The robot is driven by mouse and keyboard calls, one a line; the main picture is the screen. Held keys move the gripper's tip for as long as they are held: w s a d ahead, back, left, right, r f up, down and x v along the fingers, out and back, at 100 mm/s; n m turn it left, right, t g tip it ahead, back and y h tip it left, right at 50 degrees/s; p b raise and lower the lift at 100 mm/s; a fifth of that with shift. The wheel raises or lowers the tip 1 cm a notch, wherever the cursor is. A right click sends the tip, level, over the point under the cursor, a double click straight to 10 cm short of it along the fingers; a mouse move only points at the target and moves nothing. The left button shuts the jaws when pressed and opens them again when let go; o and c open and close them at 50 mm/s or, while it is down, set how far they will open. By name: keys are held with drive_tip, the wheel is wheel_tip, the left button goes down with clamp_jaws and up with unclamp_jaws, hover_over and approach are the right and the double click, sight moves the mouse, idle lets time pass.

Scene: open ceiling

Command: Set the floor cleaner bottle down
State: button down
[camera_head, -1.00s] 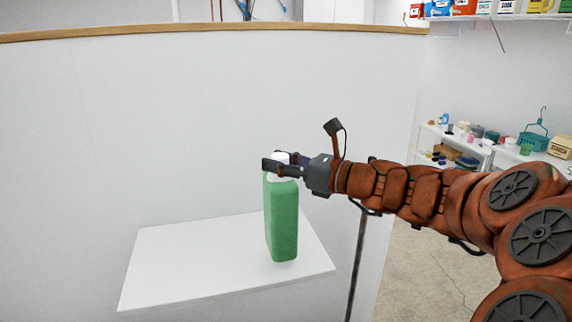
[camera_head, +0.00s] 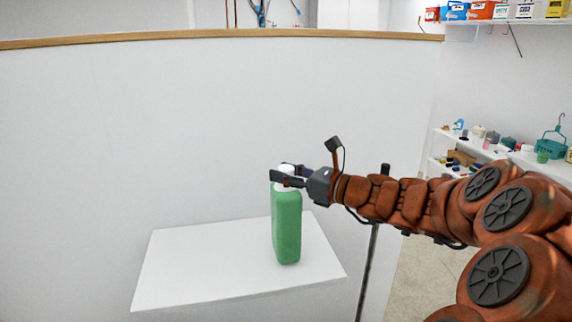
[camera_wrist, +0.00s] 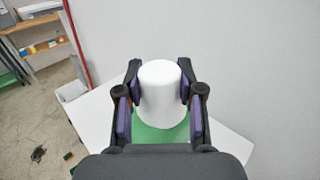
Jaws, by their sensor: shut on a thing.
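The floor cleaner bottle (camera_head: 287,228) is green with a white cap and stands upright over the white shelf (camera_head: 190,268) in the head view. My gripper (camera_head: 287,177) is shut on it at the cap. In the wrist view the white cap (camera_wrist: 160,88) sits between both fingers (camera_wrist: 160,100), with the green body (camera_wrist: 160,132) below it. The bottle's base appears at the shelf surface, but I cannot tell whether it is touching.
A white partition (camera_head: 130,130) with a wooden top edge rises behind the shelf. The shelf is bare to the left of the bottle. Wall shelves with jars and a teal basket (camera_head: 550,148) are at the far right.

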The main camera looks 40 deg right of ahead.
drive_tip(key=shift+f, duration=0.3)
drive_tip(key=c, duration=0.7)
unclamp_jaws()
drive_tip(key=shift+f, duration=0.1)
drive_tip(key=shift+r, duration=0.2)
drive_tip(key=shift+b+v, duration=1)
drive_tip(key=shift+v, duration=5)
drive_tip(key=shift+f, duration=0.1)
